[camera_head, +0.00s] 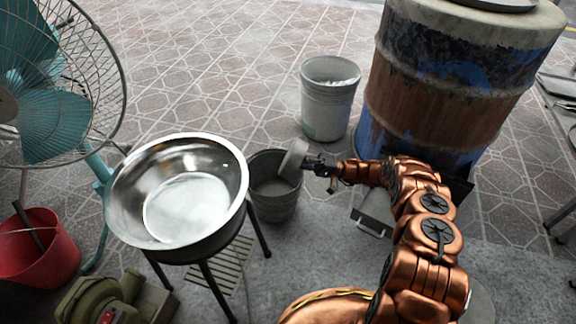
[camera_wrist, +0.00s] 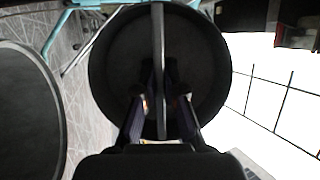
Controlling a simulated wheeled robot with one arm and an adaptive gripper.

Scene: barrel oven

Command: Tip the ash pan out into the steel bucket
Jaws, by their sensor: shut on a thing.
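My gripper (camera_head: 318,164) is shut on the pan's handle from the right. Whether any ash is left in the pan cannot be seen.
A second pale bucket (camera_head: 327,112) with whitish contents stands behind, beside the barrel oven (camera_head: 430,90). A steel basin (camera_head: 185,205) on a black stand is close left of the bucket. A fan (camera_head: 45,90), red bucket (camera_head: 40,260) and green machine (camera_head: 115,300) stand left.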

